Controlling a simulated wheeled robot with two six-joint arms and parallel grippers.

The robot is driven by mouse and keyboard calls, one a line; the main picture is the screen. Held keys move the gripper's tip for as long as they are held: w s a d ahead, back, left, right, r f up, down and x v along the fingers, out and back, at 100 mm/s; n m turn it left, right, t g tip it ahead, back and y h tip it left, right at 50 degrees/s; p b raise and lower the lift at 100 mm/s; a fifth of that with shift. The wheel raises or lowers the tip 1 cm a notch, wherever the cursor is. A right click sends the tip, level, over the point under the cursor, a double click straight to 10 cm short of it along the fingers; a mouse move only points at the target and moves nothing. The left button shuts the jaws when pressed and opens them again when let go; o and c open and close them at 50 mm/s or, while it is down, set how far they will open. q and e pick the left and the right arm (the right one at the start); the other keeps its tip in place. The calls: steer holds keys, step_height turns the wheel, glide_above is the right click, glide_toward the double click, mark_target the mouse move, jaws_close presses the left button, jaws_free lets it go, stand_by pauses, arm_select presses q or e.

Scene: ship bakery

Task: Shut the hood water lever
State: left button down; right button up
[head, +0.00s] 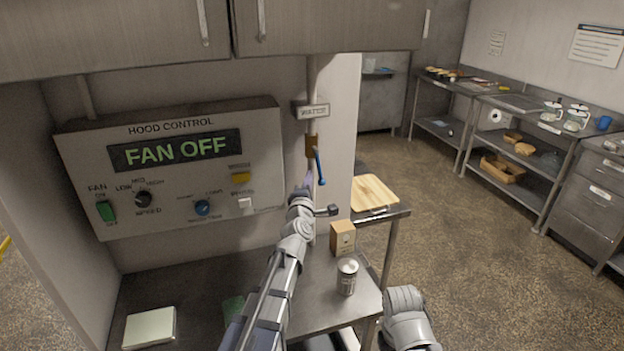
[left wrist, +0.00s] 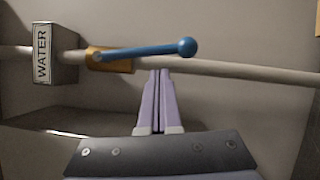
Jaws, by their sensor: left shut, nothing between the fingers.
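The hood water lever (head: 320,169) is a blue handle with a ball end on a brass valve (head: 312,146), below the WATER sign (head: 312,111) on a vertical pipe. It hangs down, nearly along the pipe and slightly off to its right. In the left wrist view the lever (left wrist: 150,50) runs at a small angle to the pipe (left wrist: 250,72). My left gripper (head: 308,182) is shut and empty beside the lever. Its fingertips (left wrist: 160,72) are just below the lever in the wrist view; I cannot tell whether they touch. My right gripper is not in view.
The hood control panel (head: 175,165) reads FAN OFF, left of the pipe. A cardboard box (head: 342,238) and a metal can (head: 347,277) stand on the counter near my left arm. A cutting board (head: 375,193) lies behind. Cabinets (head: 330,25) overhang above.

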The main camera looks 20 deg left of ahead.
arm_select(q)
steer(key=shift+w+d, duration=0.15)
steer(key=shift+d, duration=0.2)
